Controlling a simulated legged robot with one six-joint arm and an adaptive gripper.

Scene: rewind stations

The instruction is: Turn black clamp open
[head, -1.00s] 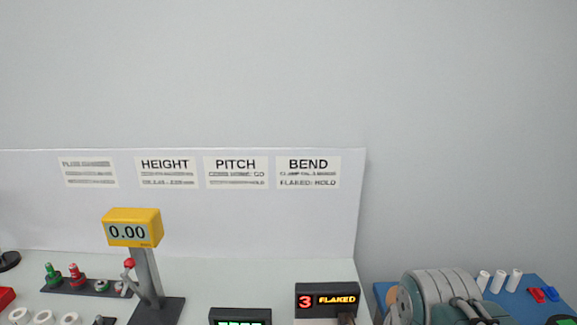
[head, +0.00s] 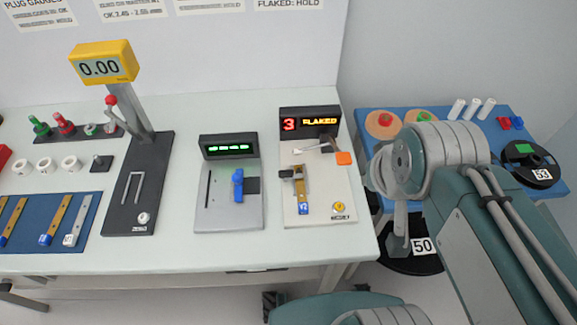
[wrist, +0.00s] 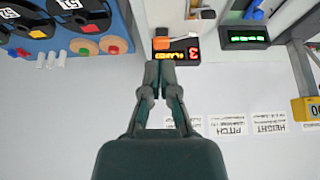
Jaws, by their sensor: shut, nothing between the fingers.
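The bend station (head: 318,202) is a pale plate on the bench with a dark display (head: 310,123) reading "3 FLAKED". The black clamp (head: 287,173) sits on the plate's left side, beside a brass strip with a blue end (head: 303,206). An orange tab (head: 344,158) is at the plate's right edge and also shows in the wrist view (wrist: 172,43). My gripper (wrist: 160,68) is shut and empty in the wrist view. Its fingertips appear just in front of the display in that picture. The head view does not clearly show my fingertips.
A grey station with a blue knob (head: 238,186) stands left of the bend station. A yellow gauge on a stand (head: 104,63) is further left. A blue table (head: 490,123) with spools and white cylinders is at the right, partly behind my arm.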

